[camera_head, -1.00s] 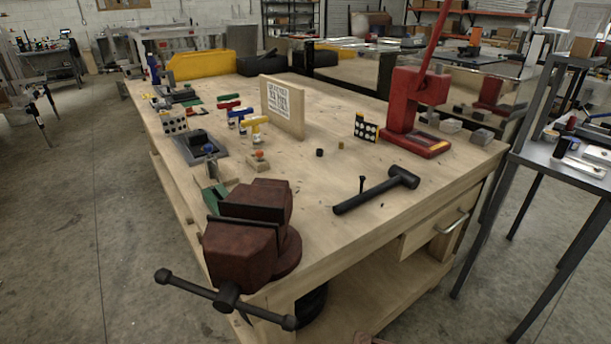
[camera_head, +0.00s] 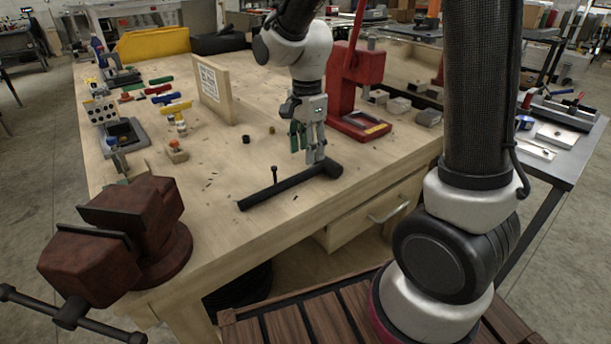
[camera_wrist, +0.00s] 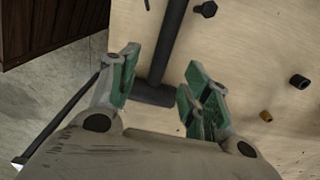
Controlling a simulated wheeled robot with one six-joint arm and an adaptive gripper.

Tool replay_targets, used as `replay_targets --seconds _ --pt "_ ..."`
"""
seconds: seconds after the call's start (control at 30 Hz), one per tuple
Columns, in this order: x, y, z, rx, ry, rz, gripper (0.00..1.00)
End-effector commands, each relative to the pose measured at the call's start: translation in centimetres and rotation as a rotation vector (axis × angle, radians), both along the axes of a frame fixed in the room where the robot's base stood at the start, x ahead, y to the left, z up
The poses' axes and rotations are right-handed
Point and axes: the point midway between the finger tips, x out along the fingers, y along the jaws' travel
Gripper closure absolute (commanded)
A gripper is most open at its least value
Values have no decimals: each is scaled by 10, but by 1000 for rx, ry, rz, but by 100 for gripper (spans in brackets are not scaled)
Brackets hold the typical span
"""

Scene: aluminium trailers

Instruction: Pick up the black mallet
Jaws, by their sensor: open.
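The black mallet (camera_head: 285,187) lies on the wooden workbench, its handle running to the lower left and its head (camera_head: 325,170) at the right end. My gripper (camera_head: 311,158) hangs above the bench at the mallet's head end, fingers pointing down. In the wrist view my gripper (camera_wrist: 158,88) is open, with green-padded fingers apart. The mallet's handle (camera_wrist: 170,45) shows between and beyond the fingers, and its head (camera_wrist: 153,96) lies across the gap. The fingers do not visibly grip the mallet; exact height above it is hard to tell.
A dark bolt (camera_head: 274,174) stands just behind the handle. A red press (camera_head: 352,95) is close behind my gripper. A red-brown vise (camera_head: 130,235) sits at the front left corner. Small dark and brass cylinders (camera_head: 246,139) lie left of my gripper. Bench around the handle is mostly clear.

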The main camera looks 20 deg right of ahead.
Motion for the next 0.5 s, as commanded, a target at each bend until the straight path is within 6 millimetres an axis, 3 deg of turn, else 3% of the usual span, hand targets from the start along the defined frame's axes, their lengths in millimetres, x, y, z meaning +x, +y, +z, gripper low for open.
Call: replay_targets --seconds 0.5 --pt "0 2 -69 -1 4 -3 52"
